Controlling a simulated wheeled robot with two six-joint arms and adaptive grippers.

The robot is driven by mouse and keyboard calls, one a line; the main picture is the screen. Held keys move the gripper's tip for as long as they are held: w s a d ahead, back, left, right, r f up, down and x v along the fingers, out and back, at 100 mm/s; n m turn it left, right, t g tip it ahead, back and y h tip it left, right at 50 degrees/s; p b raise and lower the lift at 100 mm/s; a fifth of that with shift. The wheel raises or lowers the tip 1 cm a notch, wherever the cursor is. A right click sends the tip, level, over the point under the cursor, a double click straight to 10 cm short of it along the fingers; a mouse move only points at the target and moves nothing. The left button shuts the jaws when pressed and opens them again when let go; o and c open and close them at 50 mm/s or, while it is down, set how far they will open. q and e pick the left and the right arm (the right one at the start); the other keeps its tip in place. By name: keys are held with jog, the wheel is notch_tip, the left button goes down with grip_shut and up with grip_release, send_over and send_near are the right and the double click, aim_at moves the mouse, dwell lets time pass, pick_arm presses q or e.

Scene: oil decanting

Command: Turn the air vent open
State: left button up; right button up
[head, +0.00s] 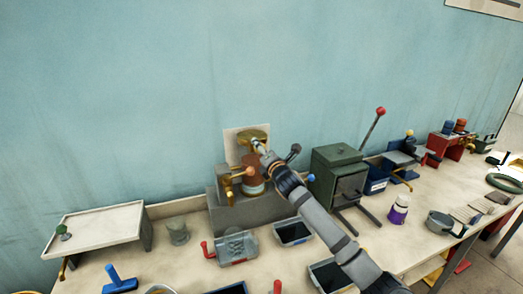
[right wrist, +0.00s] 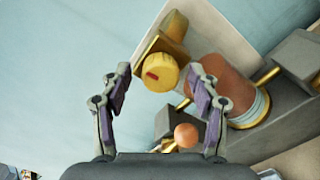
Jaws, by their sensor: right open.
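The air vent looks to be the round yellow knob with a red mark (right wrist: 158,73) in the right wrist view, on a brass arm in front of a pale backing plate (right wrist: 215,38). In the head view, brass parts (head: 252,132) show above the copper-brown drum (head: 251,172), partly covered by my gripper. My right gripper (head: 259,146) is open, its fingers on either side of the knob in the wrist picture. I cannot tell whether they touch it. My left gripper is not in view.
The drum lies on a grey block (head: 238,216) with a brass tap (head: 229,183) at its front. A green box (head: 338,155) with a red-knobbed lever stands to the right. A raised white tray (head: 95,226) is at the left. Bins and tools crowd the bench front.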

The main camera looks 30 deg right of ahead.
jog(key=shift+w, duration=0.1)
jog(key=c, duration=1.2)
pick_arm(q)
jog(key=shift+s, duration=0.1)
pick_arm(e)
jog(key=shift+m, duration=0.3)
pick_arm(q)
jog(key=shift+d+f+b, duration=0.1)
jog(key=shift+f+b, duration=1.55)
jog(key=shift+b, duration=0.05)
pick_arm(e)
jog(key=shift+f+m, duration=0.1)
jog(key=shift+m, duration=8.5)
